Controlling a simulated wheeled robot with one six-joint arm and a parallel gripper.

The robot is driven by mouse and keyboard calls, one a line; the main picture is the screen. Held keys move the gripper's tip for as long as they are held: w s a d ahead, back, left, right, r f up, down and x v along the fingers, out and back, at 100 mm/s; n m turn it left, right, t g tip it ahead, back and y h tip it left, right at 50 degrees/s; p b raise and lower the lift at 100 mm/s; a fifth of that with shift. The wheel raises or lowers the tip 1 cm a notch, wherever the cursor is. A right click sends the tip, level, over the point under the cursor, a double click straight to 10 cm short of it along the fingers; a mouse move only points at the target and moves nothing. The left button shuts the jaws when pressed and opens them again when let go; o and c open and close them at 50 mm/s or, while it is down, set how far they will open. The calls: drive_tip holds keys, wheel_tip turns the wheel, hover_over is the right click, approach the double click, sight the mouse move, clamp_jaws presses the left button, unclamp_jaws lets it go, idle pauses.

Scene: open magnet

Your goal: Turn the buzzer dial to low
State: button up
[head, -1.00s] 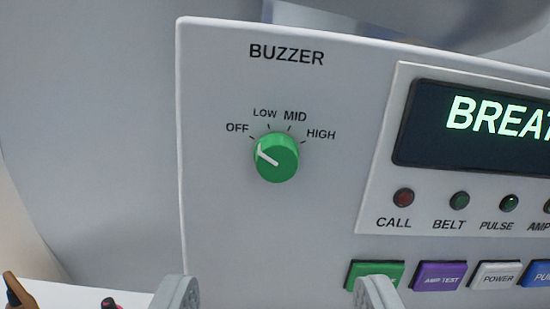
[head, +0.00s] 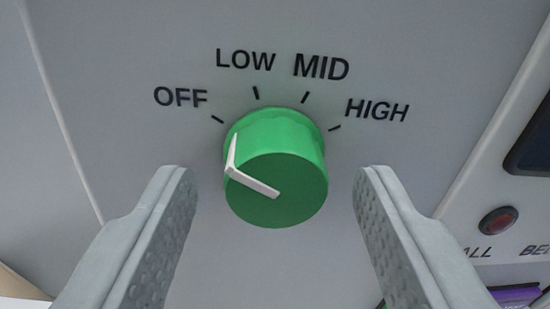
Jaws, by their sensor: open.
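The green buzzer dial (head: 290,190) is in the middle of the head view, on a light grey panel. Its white pointer line runs to the upper left, toward the OFF mark (head: 217,119). The LOW mark (head: 256,93) is above the dial, a little left of its middle, with MID and HIGH to the right. My gripper (head: 275,180) is open, with one finger on each side of the dial. Gaps show between both fingers and the dial, and nothing is held.
A red CALL light (head: 498,221) and part of a dark display (head: 530,150) are at the right. A purple button (head: 515,294) shows at the lower right, partly cut off. The panel around the dial is flat and clear.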

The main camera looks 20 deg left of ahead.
drive_tip(key=shift+w+a, duration=0.15)
drive_tip(key=shift+w, duration=0.1)
drive_tip(key=shift+c, duration=0.3)
drive_tip(key=c, duration=0.9)
drive_tip(key=m, duration=0.4)
drive_tip(key=shift+s+a+m+g, duration=0.1)
drive_tip(key=shift+m+g, duration=0.2)
drive_tip(key=shift+m, duration=1.5)
